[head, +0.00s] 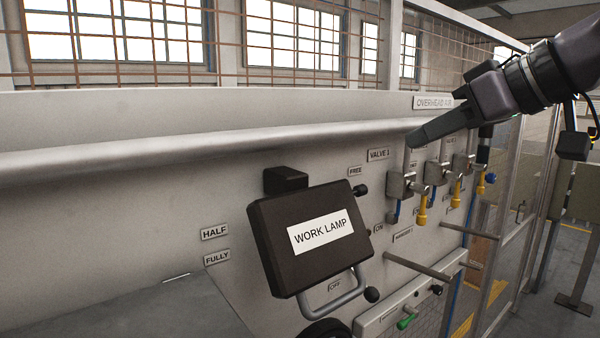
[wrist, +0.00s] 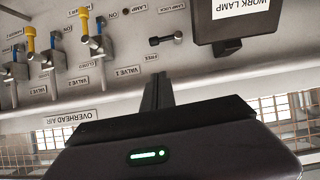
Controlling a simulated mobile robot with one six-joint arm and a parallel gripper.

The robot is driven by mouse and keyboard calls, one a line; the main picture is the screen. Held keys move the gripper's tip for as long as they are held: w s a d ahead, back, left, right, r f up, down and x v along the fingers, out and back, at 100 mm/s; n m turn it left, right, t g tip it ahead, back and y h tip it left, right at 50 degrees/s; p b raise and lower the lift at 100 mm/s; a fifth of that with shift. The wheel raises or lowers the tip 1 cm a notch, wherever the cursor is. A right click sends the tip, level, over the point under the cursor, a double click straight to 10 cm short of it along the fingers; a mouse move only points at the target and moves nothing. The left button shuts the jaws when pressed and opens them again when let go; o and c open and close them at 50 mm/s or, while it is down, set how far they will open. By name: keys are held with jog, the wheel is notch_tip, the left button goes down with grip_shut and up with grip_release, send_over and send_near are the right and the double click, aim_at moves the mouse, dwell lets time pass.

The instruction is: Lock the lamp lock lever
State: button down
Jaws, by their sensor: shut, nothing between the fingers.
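The lamp lock lever (wrist: 165,40) is a short black lever with a rounded end. In the wrist view, which is upside down, it lies nearly level between the FREE label (wrist: 153,57) and the LAMP LOCK label (wrist: 172,8). In the head view a black knob (head: 361,190) shows just below the FREE label (head: 355,171), beside the lamp; the rest is hidden. The dark work lamp (head: 308,238) is tilted on the panel. My gripper (head: 412,142) is shut and empty, in front of the panel above the valves, apart from the lever. Its fingers (wrist: 158,84) point toward the panel.
Several valves with yellow and blue handles (head: 422,205) stand right of the lamp. A long rail (head: 200,146) runs along the panel above it. A bar (head: 418,268) sticks out below the valves. Space before the panel's left part is free.

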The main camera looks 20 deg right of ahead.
jog(key=s+f+x, duration=0.1)
jog(key=f+x, duration=0.1)
jog(key=x, duration=1)
jog(key=shift+w+f, duration=0.2)
jog(key=shift+f, duration=0.2)
jog(key=shift+d, duration=0.1)
